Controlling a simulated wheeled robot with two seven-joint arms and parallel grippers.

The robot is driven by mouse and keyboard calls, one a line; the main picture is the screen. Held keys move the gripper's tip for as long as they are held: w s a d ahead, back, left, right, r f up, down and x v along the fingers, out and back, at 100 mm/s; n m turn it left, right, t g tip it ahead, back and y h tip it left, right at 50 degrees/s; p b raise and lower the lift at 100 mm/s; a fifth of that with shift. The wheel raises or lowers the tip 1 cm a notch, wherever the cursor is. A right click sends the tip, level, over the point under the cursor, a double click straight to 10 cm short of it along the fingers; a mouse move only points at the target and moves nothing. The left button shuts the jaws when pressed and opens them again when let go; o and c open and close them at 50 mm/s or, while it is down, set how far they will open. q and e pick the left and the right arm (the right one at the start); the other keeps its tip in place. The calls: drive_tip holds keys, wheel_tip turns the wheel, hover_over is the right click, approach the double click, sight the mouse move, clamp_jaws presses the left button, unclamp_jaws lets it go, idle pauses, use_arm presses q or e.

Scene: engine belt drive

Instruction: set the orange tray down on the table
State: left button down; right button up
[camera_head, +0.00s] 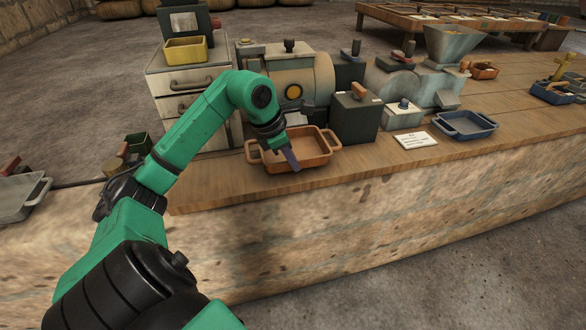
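The orange tray (317,158) is a shallow rectangular tray with a loop handle at each end. It looks level, at the front of the wooden table (225,189), close to the machine; whether its underside touches the wood is hard to tell. My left gripper (291,160) points down at the tray, its grey finger overlapping the tray's inside and near wall. Only one finger shows clearly, so its opening and any hold on the tray cannot be made out. My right gripper is not in view.
A dark box (356,119) with an orange-brown handle stands right behind the tray. A white card (415,140) and a blue tray (466,125) lie to the right. A drawer cabinet (188,83) stands at the left. The table's front strip is mostly bare.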

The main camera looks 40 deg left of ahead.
use_arm(q)
drive_tip(key=shift+f, duration=0.85)
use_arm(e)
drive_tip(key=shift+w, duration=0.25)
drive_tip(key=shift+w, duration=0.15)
use_arm(q)
drive_tip(key=c, duration=1.1)
unclamp_jaws()
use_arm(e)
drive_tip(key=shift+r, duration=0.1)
use_arm(q)
drive_tip(key=v, duration=1.2)
drive_tip(key=shift+a, duration=0.1)
